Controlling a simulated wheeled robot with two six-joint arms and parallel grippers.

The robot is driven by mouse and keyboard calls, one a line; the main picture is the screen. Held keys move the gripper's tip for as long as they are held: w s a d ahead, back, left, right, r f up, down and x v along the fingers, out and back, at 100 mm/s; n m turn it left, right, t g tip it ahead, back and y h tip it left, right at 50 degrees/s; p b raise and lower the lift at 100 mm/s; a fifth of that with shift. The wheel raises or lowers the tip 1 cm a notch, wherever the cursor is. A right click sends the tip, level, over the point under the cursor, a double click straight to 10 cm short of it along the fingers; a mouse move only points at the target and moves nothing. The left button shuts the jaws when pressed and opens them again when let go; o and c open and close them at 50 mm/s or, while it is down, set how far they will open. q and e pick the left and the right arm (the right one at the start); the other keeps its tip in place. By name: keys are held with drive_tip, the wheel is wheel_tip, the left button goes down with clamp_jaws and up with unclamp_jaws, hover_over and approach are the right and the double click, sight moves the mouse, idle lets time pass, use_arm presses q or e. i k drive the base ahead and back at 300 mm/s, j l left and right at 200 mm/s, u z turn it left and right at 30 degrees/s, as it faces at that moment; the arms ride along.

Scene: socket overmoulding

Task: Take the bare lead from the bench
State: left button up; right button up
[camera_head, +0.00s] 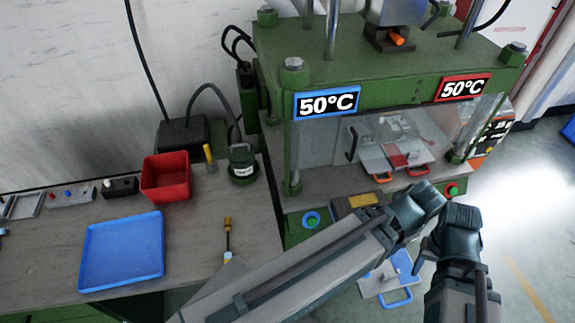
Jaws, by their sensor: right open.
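The bare lead (228,233) appears to be the thin dark piece with an orange-brown end lying on the bench (195,235), right of the blue tray. My right arm reaches in from the lower right and bends back to the left across the bench front. My left gripper is not in view.
A blue tray (122,252) and a red bin (166,178) stand on the bench's left. A dark green pot (242,164) stands behind the lead. The green press (400,85), showing 50°C twice, rises at the right. A blue-handled plate (388,275) is below my arm.

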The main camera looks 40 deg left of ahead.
sight(228, 256)
drive_tip(key=u, duration=2.15)
drive_tip(key=k+l+z, duration=0.2)
drive_tip(key=k, duration=0.2)
drive_tip(key=k+l+z, duration=0.15)
drive_tip(key=k, duration=0.2)
